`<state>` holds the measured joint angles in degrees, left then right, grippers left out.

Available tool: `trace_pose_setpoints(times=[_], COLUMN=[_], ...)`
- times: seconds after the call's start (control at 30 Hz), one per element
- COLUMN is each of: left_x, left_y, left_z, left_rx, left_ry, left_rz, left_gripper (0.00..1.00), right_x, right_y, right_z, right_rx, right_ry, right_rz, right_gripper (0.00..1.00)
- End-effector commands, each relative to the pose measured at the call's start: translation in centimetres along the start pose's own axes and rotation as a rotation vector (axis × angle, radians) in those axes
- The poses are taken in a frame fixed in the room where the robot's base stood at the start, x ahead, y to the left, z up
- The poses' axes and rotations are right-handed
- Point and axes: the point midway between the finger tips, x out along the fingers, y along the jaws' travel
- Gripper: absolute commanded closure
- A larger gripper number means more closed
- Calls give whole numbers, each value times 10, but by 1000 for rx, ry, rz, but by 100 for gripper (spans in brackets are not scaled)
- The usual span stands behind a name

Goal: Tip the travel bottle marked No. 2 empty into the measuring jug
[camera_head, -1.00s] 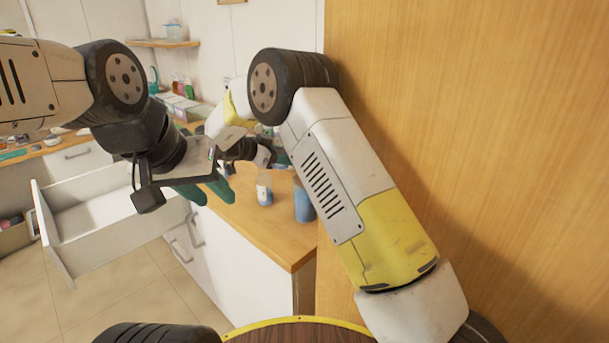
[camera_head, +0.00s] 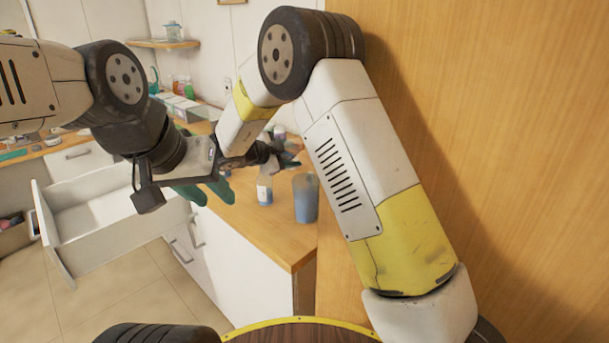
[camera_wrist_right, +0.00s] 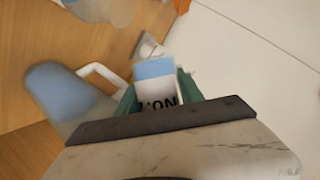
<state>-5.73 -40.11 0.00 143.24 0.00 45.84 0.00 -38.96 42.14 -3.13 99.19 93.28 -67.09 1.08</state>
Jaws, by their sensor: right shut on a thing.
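My right gripper (camera_wrist_right: 156,92) is shut on a small bottle (camera_wrist_right: 155,70) with a pale blue band and a white label. Its label reads upside down as "No." and the digit is not clear. In the head view, my right gripper (camera_head: 284,158) is above the counter and small, so the bottle's tilt is hard to tell. A blue-tinted container (camera_head: 306,199), apparently the measuring jug, stands near the counter's right end; the wrist view shows it blurred (camera_wrist_right: 62,95), with a white handle. My left gripper (camera_head: 206,191) has green fingers apart, with nothing seen between them.
Another small bottle with a white label (camera_head: 264,190) stands on the wooden counter (camera_head: 262,225) left of the jug. A drawer (camera_head: 110,225) hangs open at left. A tall wooden panel (camera_head: 500,120) closes off the right side.

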Motion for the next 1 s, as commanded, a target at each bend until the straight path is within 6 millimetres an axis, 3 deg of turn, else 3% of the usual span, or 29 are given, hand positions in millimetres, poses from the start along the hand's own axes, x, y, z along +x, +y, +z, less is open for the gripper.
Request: trace_pose_setpoints(times=[0.23,0.47,1.0], left_x=[0,0,0], left_y=[0,0,0], left_z=[0,0,0], left_rx=[0,0,0], left_ry=[0,0,0], left_rz=[0,0,0], left_gripper=[64,64,64], right_x=[9,4,6], right_y=[9,-5,0], right_z=[17,13,14], right_rx=[140,279,500], right_ry=[-32,-62,-108], right_rz=[-61,-118,-210], right_gripper=[100,100,100])
